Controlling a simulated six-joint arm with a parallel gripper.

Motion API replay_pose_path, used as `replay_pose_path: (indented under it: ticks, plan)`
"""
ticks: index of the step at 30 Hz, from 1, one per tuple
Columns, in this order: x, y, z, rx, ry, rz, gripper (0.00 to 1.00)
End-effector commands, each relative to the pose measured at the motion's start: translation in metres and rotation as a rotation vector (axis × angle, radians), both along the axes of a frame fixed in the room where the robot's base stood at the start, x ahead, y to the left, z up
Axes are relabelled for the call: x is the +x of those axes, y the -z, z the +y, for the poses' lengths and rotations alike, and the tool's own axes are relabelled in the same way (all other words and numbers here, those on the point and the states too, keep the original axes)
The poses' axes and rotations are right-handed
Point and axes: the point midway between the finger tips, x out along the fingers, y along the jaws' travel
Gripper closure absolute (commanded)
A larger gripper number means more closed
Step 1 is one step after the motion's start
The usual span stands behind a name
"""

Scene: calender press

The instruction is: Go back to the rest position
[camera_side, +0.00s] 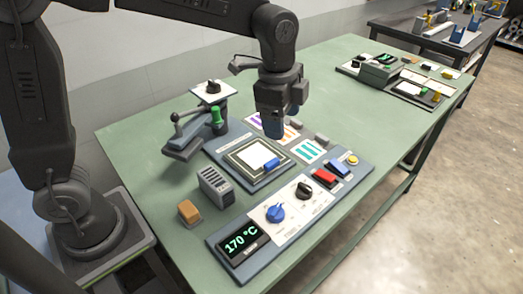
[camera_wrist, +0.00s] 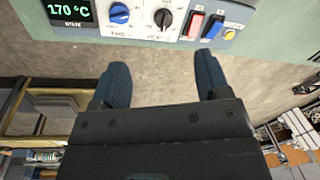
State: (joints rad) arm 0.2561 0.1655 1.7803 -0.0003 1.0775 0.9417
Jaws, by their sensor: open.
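My gripper (camera_side: 274,124) hangs fingers down above the green table, over the area of the press and the printed cards in the side view. In the wrist view its two dark blue fingers (camera_wrist: 160,80) are apart with nothing between them. The control panel (camera_side: 238,267) reads 170 °C on its display. It also shows along the top of the wrist view (camera_wrist: 90,22), with a blue knob, a black knob, and red, blue and yellow buttons. The press (camera_side: 245,175) holds a white sheet with a blue piece at its edge.
A grey slotted block (camera_side: 215,186) and an orange-brown block (camera_side: 189,212) stand left of the panel. A lever unit (camera_side: 183,139) with a green handle is behind them. Cards with coloured stripes (camera_side: 308,151) lie right of the press. More equipment (camera_side: 379,72) stands at the table's far end.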

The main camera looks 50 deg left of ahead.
Motion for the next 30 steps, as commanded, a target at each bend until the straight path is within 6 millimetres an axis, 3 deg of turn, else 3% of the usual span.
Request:
replay_pose_path:
  ticks: [3, 7, 15, 21, 30]
  plan:
    - [-0.035, -0.025, 0.030, -0.045, -0.228, -0.069, 0.31]
    - [-0.073, -0.039, 0.055, -0.102, -0.470, -0.137, 0.31]
    - [-0.148, -0.037, 0.091, -0.247, -0.932, -0.261, 0.31]
    - [-0.175, -0.026, 0.101, -0.319, -1.119, -0.307, 0.31]
    - [-0.180, -0.023, 0.102, -0.334, -1.158, -0.313, 0.31]
